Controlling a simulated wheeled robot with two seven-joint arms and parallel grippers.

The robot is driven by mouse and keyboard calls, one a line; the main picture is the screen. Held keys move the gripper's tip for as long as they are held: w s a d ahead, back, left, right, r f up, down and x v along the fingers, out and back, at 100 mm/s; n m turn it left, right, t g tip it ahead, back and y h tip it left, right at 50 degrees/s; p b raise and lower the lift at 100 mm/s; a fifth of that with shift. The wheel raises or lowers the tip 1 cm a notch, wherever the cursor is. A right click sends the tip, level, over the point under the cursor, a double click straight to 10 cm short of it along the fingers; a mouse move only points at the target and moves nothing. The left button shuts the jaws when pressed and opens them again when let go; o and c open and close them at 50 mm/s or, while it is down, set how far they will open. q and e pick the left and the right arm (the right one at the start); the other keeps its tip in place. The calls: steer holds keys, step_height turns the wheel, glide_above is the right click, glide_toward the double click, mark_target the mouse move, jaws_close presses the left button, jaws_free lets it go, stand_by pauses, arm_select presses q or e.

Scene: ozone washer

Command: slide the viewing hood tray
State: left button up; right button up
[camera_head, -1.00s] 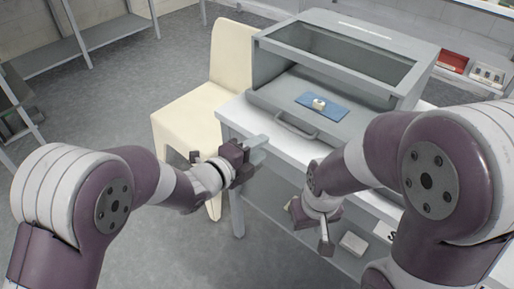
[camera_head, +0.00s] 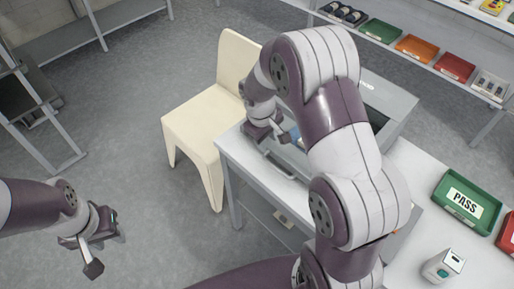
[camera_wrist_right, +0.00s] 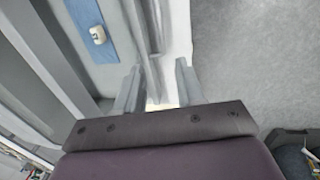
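The grey viewing hood (camera_head: 392,98) stands on a white table, largely hidden behind my right arm in the head view. Its grey tray (camera_head: 276,163) shows at the front left. The blue mat (camera_wrist_right: 90,25) with a small white item (camera_wrist_right: 97,34) lies on the tray in the right wrist view. The tray's grey handle (camera_wrist_right: 153,28) runs lengthwise just ahead of the fingers there. My right gripper (camera_wrist_right: 158,72) has its fingers apart, close to the handle; contact cannot be told. My left gripper (camera_head: 82,256) is open and empty over the floor at lower left.
A cream chair (camera_head: 205,125) stands left of the white table (camera_head: 410,170). A green PASS tray (camera_head: 467,203) and a small white device (camera_head: 443,265) sit on the table's right side. A shelf with coloured bins (camera_head: 416,48) is behind.

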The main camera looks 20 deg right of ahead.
mark_target(271, 163)
steer(key=f, duration=0.4)
steer(key=d+f, duration=0.1)
steer(key=f, duration=0.3)
steer(key=w+d+f, duration=0.1)
steer(key=f, duration=0.3)
steer(key=shift+f+p, duration=0.15)
steer(key=shift+p, duration=0.15)
jaws_close()
